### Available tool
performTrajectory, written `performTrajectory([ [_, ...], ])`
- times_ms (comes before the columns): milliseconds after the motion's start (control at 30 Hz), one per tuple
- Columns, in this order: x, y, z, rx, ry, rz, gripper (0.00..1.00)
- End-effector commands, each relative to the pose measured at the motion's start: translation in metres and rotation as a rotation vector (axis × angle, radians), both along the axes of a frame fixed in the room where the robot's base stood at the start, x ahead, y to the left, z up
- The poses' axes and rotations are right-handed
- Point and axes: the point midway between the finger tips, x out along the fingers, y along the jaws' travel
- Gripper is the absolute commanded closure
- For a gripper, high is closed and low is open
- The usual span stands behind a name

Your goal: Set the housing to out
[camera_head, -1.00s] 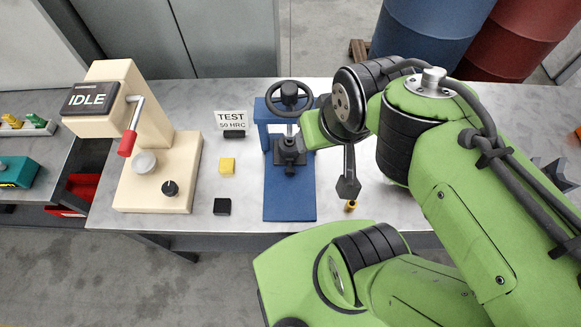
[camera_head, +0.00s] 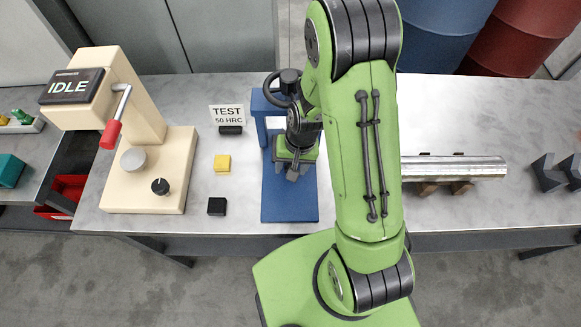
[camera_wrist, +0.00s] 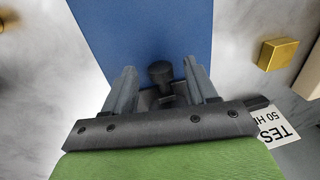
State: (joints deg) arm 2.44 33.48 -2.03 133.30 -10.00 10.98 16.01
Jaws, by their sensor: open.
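The blue press (camera_head: 290,205) with a dark handwheel (camera_head: 272,88) stands mid-bench. In the earlier head view a dark block with a knob, perhaps the housing, sits at its middle. Now my arm and gripper (camera_head: 294,171) cover that spot. In the wrist view the blue base (camera_wrist: 150,25) lies ahead, and my gripper (camera_wrist: 161,85) is open. A dark knob (camera_wrist: 160,72) on a dark part shows between the two fingers, with gaps at both sides. Most of that part is hidden behind the gripper mount. I cannot tell its position setting.
A beige tester (camera_head: 165,150) reading IDLE, with a red-handled lever, stands left. A yellow block (camera_head: 222,163), a black block (camera_head: 217,206) and a TEST 50 HRC sign (camera_head: 228,114) lie between. A metal shaft (camera_head: 455,167) on supports lies right.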

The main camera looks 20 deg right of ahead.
Motion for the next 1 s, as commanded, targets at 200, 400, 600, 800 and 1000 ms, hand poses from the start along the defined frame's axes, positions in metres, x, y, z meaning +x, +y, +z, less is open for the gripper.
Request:
performTrajectory([
  [200, 0.0009, 0.0019, -0.0132, -0.001, -0.002, 0.0, 0.43],
  [400, 0.0008, 0.0019, -0.0123, -0.001, -0.002, 0.0, 0.51],
  [600, 0.0008, 0.0018, -0.0121, -0.001, -0.002, 0.001, 0.81],
  [800, 0.0007, 0.002, -0.012, 0.0, -0.001, 0.001, 1.0],
  [1000, 0.0007, 0.002, -0.012, 0.001, -0.001, 0.001, 1.0],
])
